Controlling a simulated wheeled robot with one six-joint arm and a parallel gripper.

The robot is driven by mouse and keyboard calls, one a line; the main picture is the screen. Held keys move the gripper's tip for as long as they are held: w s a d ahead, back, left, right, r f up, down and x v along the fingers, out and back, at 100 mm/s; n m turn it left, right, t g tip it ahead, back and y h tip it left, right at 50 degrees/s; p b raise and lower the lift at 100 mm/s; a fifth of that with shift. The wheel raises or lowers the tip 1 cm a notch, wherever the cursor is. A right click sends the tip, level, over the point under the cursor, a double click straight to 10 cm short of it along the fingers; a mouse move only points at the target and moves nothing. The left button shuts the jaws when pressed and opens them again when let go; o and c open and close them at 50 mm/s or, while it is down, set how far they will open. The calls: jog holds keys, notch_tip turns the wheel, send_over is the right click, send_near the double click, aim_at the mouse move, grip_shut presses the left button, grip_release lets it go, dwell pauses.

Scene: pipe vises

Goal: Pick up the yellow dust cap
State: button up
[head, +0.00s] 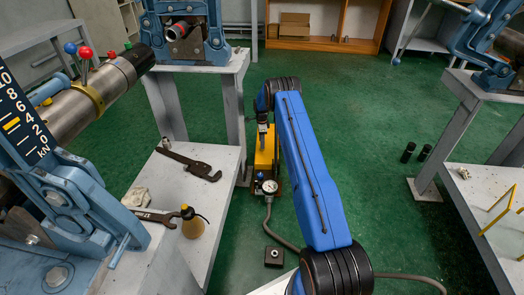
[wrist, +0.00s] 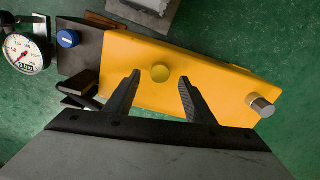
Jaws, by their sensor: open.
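The yellow dust cap (wrist: 160,73) is a small round darker-yellow disc on top of the yellow pump body in the wrist view. My gripper (wrist: 159,78) is open and empty, with one dark finger on each side of the cap and visible gaps between. I cannot tell how far the fingertips are above it. The yellow pump (wrist: 215,83) also shows in the head view (head: 264,158), partly behind my arm. I cannot make out the cap in the head view.
A pressure gauge (wrist: 24,53), a blue knob (wrist: 68,38) and a silver fitting (wrist: 261,106) sit around the pump. A hose (head: 283,238) runs over the green floor.

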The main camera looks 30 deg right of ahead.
notch_tip(320, 180, down, 5)
jog(key=shift+d+r, duration=0.1)
jog(key=shift+r, duration=0.05)
jog(key=c, duration=1.1)
jog(key=shift+c, duration=0.2)
